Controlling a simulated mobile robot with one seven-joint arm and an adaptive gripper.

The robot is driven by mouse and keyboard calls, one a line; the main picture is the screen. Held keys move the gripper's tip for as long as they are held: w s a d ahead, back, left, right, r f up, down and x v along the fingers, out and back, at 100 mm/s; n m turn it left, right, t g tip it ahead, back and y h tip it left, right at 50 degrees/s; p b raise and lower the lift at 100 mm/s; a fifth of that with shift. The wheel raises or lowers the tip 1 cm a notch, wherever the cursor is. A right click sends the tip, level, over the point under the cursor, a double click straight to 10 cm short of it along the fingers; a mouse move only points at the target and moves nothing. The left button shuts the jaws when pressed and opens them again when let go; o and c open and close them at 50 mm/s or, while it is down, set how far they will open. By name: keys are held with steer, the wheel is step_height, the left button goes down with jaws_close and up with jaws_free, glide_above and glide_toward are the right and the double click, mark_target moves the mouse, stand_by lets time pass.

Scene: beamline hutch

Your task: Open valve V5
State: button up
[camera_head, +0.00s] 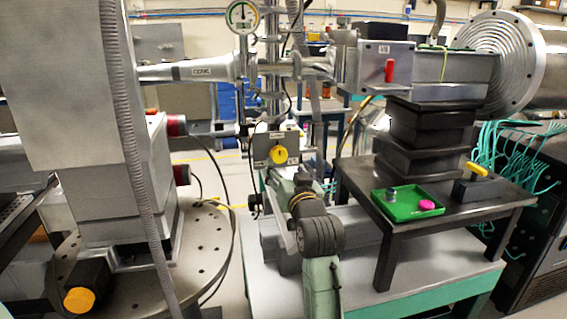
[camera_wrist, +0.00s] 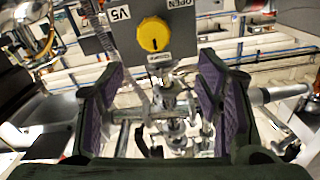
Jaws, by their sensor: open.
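The valve V5 is a grey box with a round yellow knob (camera_head: 278,154), on the vertical beamline post in the middle of the head view. In the wrist view the yellow knob (camera_wrist: 154,34) sits at the top centre on a grey panel (camera_wrist: 105,40), with a "V5" label to its left and an "OPEN" label to its upper right. A small label sits just below the knob. My gripper (camera_wrist: 160,100) is open and empty, its purple-padded fingers apart, and the knob shows above the gap between them. I cannot tell the remaining distance. In the head view my arm hides the gripper's fingers.
A dark table (camera_head: 440,222) at right bears a green tray (camera_head: 398,217) with a pink puck and a grey piece, and a block with a yellow handle (camera_head: 477,169). A red handle (camera_head: 389,70) is above. A gauge (camera_head: 242,16) tops the post. Cables hang at left.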

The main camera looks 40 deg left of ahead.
mark_target(280, 156)
steer(key=p+x, duration=0.1)
steer(key=x, duration=0.2)
steer(key=p+x, duration=0.1)
steer(key=x, duration=0.3)
steer(key=f+p+x, duration=0.1)
steer(key=x, duration=0.2)
steer(key=shift+w+f, duration=0.1)
steer(key=shift+w, duration=0.45)
steer(key=c, duration=1.1)
steer(key=shift+c, duration=0.2)
